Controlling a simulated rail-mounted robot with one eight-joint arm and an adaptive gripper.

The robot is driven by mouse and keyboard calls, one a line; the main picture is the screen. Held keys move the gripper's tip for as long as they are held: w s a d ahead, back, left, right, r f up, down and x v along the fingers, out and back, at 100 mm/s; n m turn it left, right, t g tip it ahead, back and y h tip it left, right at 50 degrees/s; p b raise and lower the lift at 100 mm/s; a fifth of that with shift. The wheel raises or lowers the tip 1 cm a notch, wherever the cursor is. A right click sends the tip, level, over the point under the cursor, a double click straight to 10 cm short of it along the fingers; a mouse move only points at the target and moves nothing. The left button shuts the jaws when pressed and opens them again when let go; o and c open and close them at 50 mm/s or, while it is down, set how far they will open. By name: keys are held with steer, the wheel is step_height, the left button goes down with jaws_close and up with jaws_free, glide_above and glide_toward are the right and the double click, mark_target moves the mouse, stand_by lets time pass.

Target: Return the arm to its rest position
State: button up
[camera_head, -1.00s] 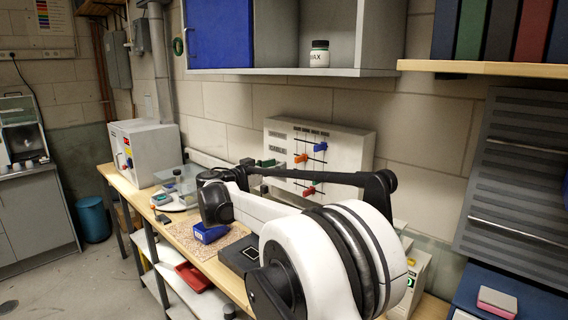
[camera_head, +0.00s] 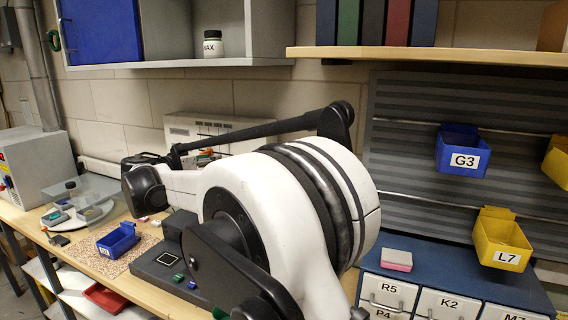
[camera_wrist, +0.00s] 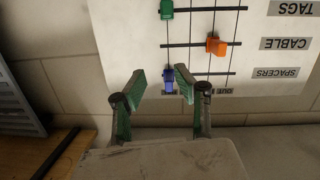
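My gripper (camera_wrist: 161,86) shows in the wrist view with its two green-padded fingers apart and nothing between them. Behind the fingertips is a white panel (camera_wrist: 140,40) with dark rods and coloured sliders; a blue slider (camera_wrist: 168,77) appears in line with the gap, at a distance I cannot tell. An orange slider (camera_wrist: 216,46) and a green slider (camera_wrist: 167,9) sit farther up. In the head view my white and black arm (camera_head: 290,200) fills the middle, bent over the bench, and hides most of the panel (camera_head: 205,127). My gripper is not clear there.
A blue bin (camera_head: 118,239) stands on a speckled mat left of my arm. A grey box (camera_head: 35,165) is at the bench's left. A drawer cabinet (camera_head: 450,275) and hanging bins G3 (camera_head: 462,150) and L7 (camera_head: 500,242) are at the right. A shelf (camera_head: 430,58) runs above.

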steer(key=s+d+n+g+b, duration=0.1)
steer(key=s+d+g, duration=0.1)
steer(key=d, duration=0.7)
steer(key=s+d+g+b, duration=0.1)
steer(key=s+d+g, duration=0.15)
steer(key=d, duration=0.75)
steer(key=s+d+f+n+g+y+b, duration=0.1)
steer(key=s+d+f+g+y, duration=0.15)
steer(key=s+d, duration=1)
steer(key=s+d+f+y+b, duration=0.1)
steer(key=s+d+f, duration=0.3)
steer(key=s, duration=0.5)
steer(key=s+d+f+n+y+b, duration=0.1)
steer(key=s+d+f, duration=0.3)
steer(key=s+f, duration=0.4)
steer(key=s+d+f+n+y+b, duration=0.1)
steer(key=s+d+f, duration=0.3)
steer(key=s, duration=0.7)
step_height(320, 180, down, 2)
steer(key=shift+d+f+y, duration=0.1)
steer(key=shift+d+y, duration=0.3)
steer(key=shift+y, duration=0.45)
